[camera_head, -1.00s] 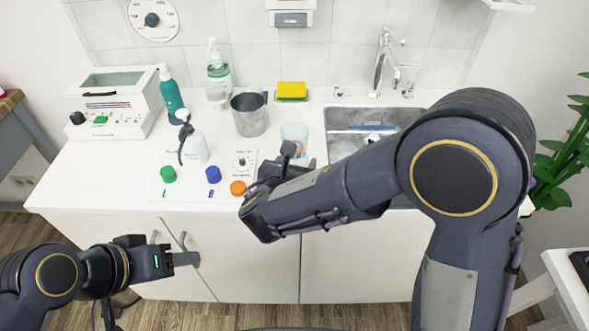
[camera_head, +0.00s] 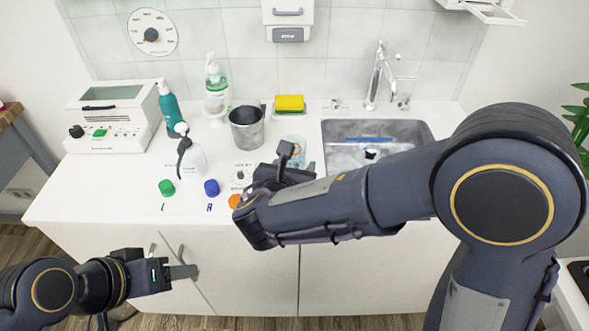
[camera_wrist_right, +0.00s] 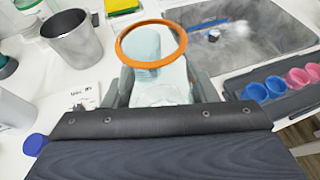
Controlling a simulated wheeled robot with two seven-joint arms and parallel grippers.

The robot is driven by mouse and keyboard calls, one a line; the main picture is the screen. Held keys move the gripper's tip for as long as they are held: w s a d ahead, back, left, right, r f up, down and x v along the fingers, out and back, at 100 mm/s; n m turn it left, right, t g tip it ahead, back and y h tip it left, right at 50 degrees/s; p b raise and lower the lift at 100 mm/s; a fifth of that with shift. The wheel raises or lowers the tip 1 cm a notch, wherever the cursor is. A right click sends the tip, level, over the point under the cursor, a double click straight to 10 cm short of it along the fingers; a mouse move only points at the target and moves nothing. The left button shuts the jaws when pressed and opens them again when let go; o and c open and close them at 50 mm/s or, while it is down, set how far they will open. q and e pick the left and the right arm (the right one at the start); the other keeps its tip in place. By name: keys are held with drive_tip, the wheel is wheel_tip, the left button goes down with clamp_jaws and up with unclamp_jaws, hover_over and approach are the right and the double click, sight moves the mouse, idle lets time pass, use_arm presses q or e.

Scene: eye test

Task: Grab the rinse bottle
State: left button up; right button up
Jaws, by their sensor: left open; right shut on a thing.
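A white bottle (camera_head: 193,160) with a dark bent nozzle, which looks like the rinse bottle, stands upright on the counter, left of my right gripper and apart from it. My right gripper (camera_head: 288,168) is shut on a pale blue translucent cup (camera_head: 292,144). The right wrist view shows this cup (camera_wrist_right: 160,85) with an orange rim between my fingers (camera_wrist_right: 164,90). In the head view the gripper and wrist hide its lower part. My left gripper (camera_head: 184,272) is open and empty, low in front of the cabinet doors.
A metal beaker (camera_head: 247,130), teal bottle (camera_head: 172,110), soap pump (camera_head: 217,95) and yellow sponge (camera_head: 289,103) stand behind. A sink (camera_head: 340,150) is at right.

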sight(295, 164)
drive_tip(key=s+r, duration=0.4)
drive_tip(key=r, duration=0.1)
drive_tip(key=d+v, duration=0.2)
drive_tip(key=v, duration=0.7)
drive_tip(key=shift+s+r+p, duration=0.2)
drive_tip(key=shift+s+p, duration=0.1)
drive_tip(key=shift+s, duration=0.25)
